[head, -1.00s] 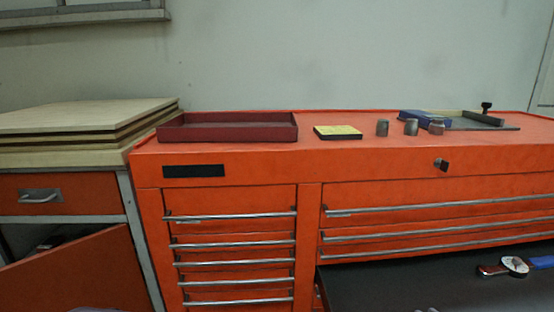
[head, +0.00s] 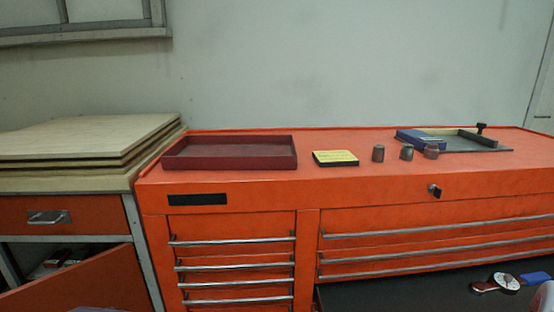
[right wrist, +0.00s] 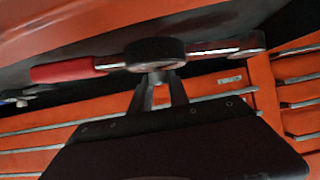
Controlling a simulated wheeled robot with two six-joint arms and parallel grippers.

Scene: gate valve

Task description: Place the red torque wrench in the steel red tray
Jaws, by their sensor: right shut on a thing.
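The red tray (head: 228,164) is dark red, shallow and empty, and sits at the left of the orange cabinet top in the head view. In the right wrist view, my right gripper (right wrist: 158,82) is shut on the red torque wrench (right wrist: 68,71) near its dark round head. The wrench's red handle points left and its metal shaft runs to the right. It is held across the jaws, in front of the orange cabinet. The held wrench cannot be made out in the head view. My left gripper is not in view.
A wrench with a white dial and blue handle (head: 507,281) lies on a black surface at lower right. A yellow-topped pad (head: 336,158), several metal sockets and a blue block (head: 420,138) stand right of the tray. Stacked boards (head: 85,140) are at the left.

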